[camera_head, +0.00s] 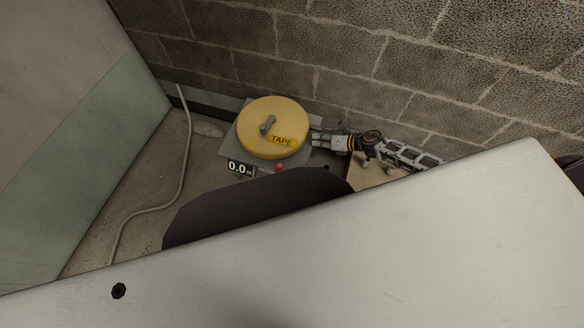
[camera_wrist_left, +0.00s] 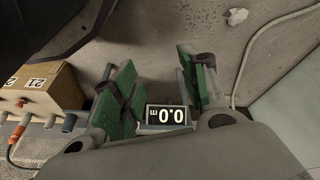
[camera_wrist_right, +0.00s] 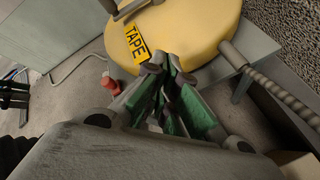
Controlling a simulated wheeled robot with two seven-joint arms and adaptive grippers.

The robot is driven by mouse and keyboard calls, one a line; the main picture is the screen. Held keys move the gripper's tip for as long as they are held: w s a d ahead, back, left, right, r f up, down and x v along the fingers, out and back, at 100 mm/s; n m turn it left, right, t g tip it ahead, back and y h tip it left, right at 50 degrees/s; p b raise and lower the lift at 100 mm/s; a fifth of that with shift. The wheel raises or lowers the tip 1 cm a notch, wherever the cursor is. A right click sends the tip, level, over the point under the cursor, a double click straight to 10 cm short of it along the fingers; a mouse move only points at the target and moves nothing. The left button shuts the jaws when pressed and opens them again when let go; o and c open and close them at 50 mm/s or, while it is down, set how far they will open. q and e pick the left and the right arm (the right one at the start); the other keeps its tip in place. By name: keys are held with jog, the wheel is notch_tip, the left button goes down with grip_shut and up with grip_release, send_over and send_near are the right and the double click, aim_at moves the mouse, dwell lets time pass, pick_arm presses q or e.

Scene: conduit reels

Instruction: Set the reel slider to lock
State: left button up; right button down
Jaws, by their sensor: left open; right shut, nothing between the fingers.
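The yellow tape reel (camera_head: 290,113) lies flat on a grey base (camera_head: 232,148) by the wall, with a grey crank handle (camera_head: 267,124) on top. A red knob (camera_head: 280,167) stands at its front; it also shows in the right wrist view (camera_wrist_right: 110,85). I cannot tell whether it is the slider, nor read any lock marking. A black display (camera_head: 240,168) reads 0.0 m. My right gripper (camera_head: 318,140) is shut and empty beside the reel's right rim; contact is unclear. My left gripper (camera_wrist_left: 160,75) is open and empty, with the display (camera_wrist_left: 166,116) seen between its fingers.
A wooden box (camera_wrist_left: 45,85) marked 21 appears in the left wrist view, near an orange connector (camera_wrist_left: 25,120). A pale hose (camera_head: 183,150) lies on the floor at left. A block wall (camera_head: 350,60) stands behind, and a large pale panel (camera_head: 350,250) fills the front.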

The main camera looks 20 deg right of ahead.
aim_at(284, 169)
pick_arm(q)
notch_tip(284, 169, up, 11)
jog(key=d+h+b, duration=0.1)
jog(key=d+b, duration=0.1)
jog(key=b, duration=0.3)
jog(key=shift+s+t, duration=0.3)
pick_arm(e)
jog(key=s+a+f+n+g, duration=0.1)
jog(key=s+n+g, duration=0.4)
jog(key=n, duration=0.8)
jog(key=shift+s+a+g, duration=0.3)
jog(key=shift+s+a, duration=0.1)
jog(key=shift+s, duration=0.8)
pick_arm(q)
jog(key=shift+f, duration=0.1)
pick_arm(e)
jog(key=shift+a+f, duration=0.1)
